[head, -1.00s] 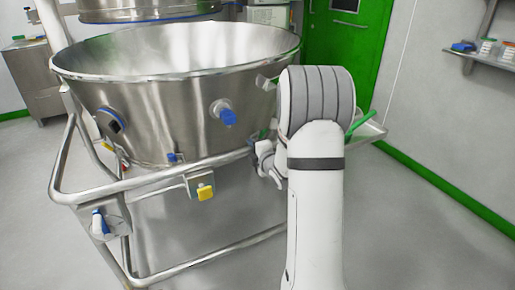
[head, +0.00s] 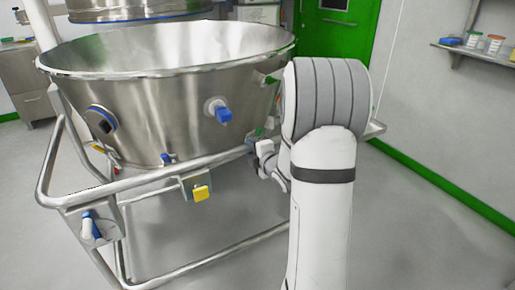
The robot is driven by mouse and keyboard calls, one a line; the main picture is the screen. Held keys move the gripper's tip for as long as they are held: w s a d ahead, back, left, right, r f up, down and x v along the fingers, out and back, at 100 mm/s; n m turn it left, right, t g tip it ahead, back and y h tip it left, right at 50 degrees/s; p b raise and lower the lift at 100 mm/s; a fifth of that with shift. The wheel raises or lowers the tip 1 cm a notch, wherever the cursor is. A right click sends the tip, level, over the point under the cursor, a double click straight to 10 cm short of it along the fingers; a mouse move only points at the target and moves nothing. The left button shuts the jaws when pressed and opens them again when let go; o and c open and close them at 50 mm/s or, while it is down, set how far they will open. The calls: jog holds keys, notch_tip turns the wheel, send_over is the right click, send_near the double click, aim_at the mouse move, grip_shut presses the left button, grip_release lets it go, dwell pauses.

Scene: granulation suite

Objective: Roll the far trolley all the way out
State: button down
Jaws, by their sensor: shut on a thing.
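A steel trolley with a wide round bowl (head: 165,95) fills the left and middle of the head view. The bowl sits in a tubular frame (head: 150,182) with a front rail, a lower rail and a yellow tab (head: 201,193). Blue fittings show on the bowl wall and on the left of the frame. My gripper (head: 256,148) is at the right end of the front rail, shut on the trolley rail. My own arm hides part of the grip and the trolley's right side, so the exact contact is hard to see.
Another steel vessel (head: 140,8) stands behind the bowl. A steel cabinet (head: 30,82) is at the far left. A green door (head: 338,35) is at the back. A wall shelf (head: 480,50) with small tubs is at the right. Grey floor (head: 415,230) is clear at the right.

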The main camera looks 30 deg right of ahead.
jog(key=shift+s+f, duration=0.15)
jog(key=shift+f, duration=0.4)
dwell(0.4)
jog(key=c, duration=1.4)
grip_release()
jog(key=o, duration=0.3)
jog(key=shift+r, duration=0.2)
jog(key=s+r+p, duration=0.1)
jog(key=s, duration=0.6)
jog(key=shift+s+d+r, duration=0.15)
jog(key=shift+s+r, duration=0.05)
jog(key=shift+r, duration=0.05)
